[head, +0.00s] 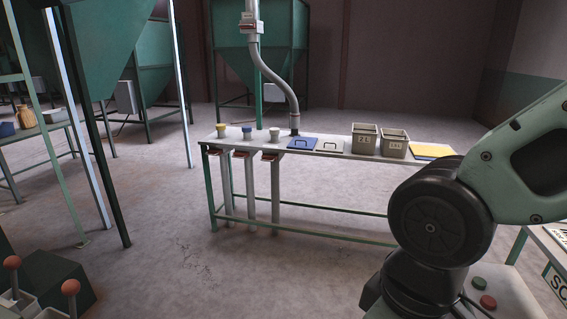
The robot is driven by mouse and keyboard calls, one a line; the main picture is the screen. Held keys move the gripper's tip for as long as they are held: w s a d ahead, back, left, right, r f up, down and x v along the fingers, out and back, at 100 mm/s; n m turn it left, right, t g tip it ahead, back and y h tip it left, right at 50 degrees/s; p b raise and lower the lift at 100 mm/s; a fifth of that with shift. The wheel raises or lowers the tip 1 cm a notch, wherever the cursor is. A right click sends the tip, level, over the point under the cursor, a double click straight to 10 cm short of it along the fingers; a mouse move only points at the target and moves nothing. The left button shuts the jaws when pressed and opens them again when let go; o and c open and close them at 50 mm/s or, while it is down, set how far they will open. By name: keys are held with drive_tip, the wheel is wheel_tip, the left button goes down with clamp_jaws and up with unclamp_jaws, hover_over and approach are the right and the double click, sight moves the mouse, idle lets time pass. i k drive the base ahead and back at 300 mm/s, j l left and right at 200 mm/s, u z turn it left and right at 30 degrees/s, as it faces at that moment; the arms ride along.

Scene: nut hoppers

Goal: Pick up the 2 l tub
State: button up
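Two grey-brown open-topped tubs stand side by side on the long bench in the head view. The left tub (365,137) is the larger and has a pale label that seems to read "2 L", though it is small and blurred. The right tub (395,143) is a little lower, and its label is too small to read surely. My arm shows at the right, well in front of the tubs and apart from them. My gripper is out of the picture.
The bench (338,155) also bears a blue lid (301,144), a pale lid (330,146), several small cups and yellow sheets (433,151). A bent grey pipe (277,80) comes down behind the blue lid. Open concrete floor (200,255) lies before the bench.

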sight(364, 136)
drive_tip(key=i, duration=0.65)
drive_tip(key=i+z, duration=0.15)
drive_tip(key=i, duration=0.45)
drive_tip(key=i+j, duration=0.15)
drive_tip(key=i, duration=0.5)
drive_tip(key=i+j+z, duration=0.1)
drive_tip(key=i+z, duration=0.3)
drive_tip(key=i+j+z, duration=0.2)
drive_tip(key=z, duration=0.25)
drive_tip(key=i+j+z, duration=0.65)
drive_tip(key=z, duration=0.2)
drive_tip(key=i+j+z, duration=0.25)
drive_tip(key=j, duration=0.2)
drive_tip(key=j+z, duration=0.2)
drive_tip(key=j, duration=0.2)
